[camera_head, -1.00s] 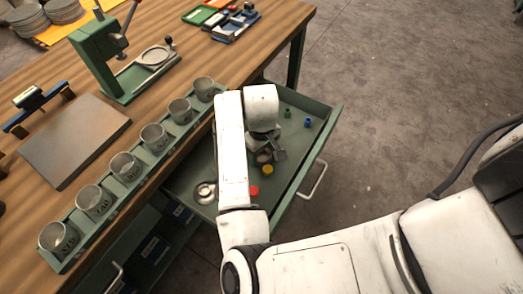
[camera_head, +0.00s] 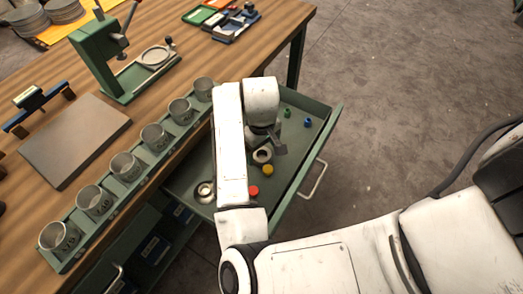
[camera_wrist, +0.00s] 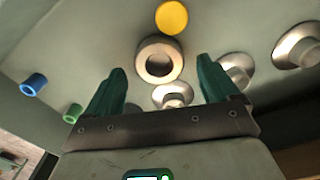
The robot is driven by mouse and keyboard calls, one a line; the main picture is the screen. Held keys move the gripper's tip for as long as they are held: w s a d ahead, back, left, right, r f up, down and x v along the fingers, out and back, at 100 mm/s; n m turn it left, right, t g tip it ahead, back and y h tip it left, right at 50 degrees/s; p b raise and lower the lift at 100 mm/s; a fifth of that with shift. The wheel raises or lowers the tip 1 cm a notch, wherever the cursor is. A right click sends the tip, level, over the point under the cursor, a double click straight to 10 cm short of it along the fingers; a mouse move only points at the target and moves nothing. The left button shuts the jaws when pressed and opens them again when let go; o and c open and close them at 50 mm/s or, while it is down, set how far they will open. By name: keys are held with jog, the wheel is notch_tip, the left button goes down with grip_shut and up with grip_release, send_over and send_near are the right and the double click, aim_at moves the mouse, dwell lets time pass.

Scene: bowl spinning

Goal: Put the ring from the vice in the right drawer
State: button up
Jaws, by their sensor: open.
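My gripper (camera_head: 279,149) is over the open drawer (camera_head: 321,127). In the wrist view my gripper (camera_wrist: 162,77) has its two green fingers spread apart with nothing held between them. A thick pale metal ring (camera_wrist: 160,60) lies on the drawer floor just beyond the fingertips, apart from them. The ring (camera_head: 262,155) also shows in the head view, beside the gripper. A blue vice-like tool (camera_head: 236,24) stands at the far end of the bench; I cannot make out anything clamped in it.
Several metal cups stand in a rack on the bench. A green press (camera_head: 97,55) stands behind.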

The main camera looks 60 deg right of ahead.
aim_at(262, 155)
notch_tip(262, 155, up, 10)
jog(key=p, duration=0.1)
jog(key=shift+f, duration=0.1)
dwell(0.4)
